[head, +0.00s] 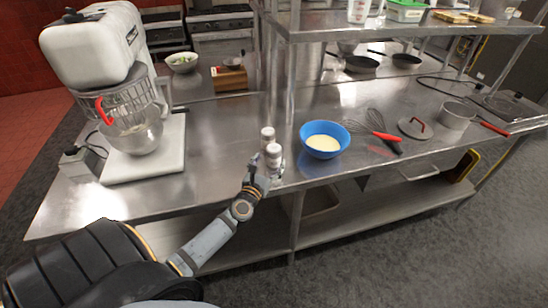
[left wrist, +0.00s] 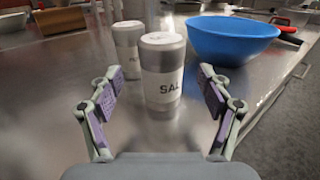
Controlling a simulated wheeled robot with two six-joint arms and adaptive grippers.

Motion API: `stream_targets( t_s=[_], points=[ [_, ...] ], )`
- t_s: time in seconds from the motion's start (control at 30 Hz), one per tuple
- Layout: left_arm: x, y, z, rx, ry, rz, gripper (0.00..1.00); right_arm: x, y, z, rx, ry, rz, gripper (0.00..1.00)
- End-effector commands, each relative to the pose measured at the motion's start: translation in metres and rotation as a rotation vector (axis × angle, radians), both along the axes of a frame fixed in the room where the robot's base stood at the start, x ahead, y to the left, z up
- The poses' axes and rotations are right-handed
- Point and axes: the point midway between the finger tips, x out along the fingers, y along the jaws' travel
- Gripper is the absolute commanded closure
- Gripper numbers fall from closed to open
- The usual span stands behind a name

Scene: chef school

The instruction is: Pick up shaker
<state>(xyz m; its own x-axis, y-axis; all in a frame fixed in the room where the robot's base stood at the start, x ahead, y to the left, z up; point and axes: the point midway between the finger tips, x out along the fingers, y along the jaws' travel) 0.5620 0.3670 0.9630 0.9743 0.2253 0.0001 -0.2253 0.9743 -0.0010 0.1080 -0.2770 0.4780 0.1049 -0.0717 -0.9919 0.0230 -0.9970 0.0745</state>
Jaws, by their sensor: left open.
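Two shakers with pale labels and metal caps stand upright on the steel table. The nearer shaker (left wrist: 162,78), labelled "SAL" as far as it shows, stands between the spread fingers of my left gripper (left wrist: 160,105); neither finger touches it. It also shows in the head view (head: 273,156). The other shaker (left wrist: 129,48) stands just behind and to the left, and also shows in the head view (head: 267,136). My left gripper (head: 262,177) is open at the table's front edge. My right gripper is not in view.
A blue bowl (head: 323,140) with pale yellow contents stands right of the shakers. A stand mixer (head: 95,50) is at the left. Whisks (head: 375,120), a round press (head: 414,128) and a pot (head: 457,115) lie further right.

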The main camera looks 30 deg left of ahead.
Motion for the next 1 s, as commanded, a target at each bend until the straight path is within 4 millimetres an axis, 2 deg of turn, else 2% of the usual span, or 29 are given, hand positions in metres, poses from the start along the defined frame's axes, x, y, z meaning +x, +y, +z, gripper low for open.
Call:
stream_targets(
  t_s=[0.1,0.23,0.53,1.0],
  points=[
    [0.022,0.003,-0.005,-0.001,-0.003,0.001,0.22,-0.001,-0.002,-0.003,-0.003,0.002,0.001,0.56],
    [0.04,0.007,-0.006,0.001,-0.002,0.0,0.22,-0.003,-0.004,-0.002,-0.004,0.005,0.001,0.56],
    [0.045,0.008,-0.006,0.0,0.0,-0.001,0.23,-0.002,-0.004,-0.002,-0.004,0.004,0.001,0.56],
    [0.045,0.008,-0.006,0.001,0.0,-0.001,0.87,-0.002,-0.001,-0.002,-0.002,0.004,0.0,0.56]
  ],
)
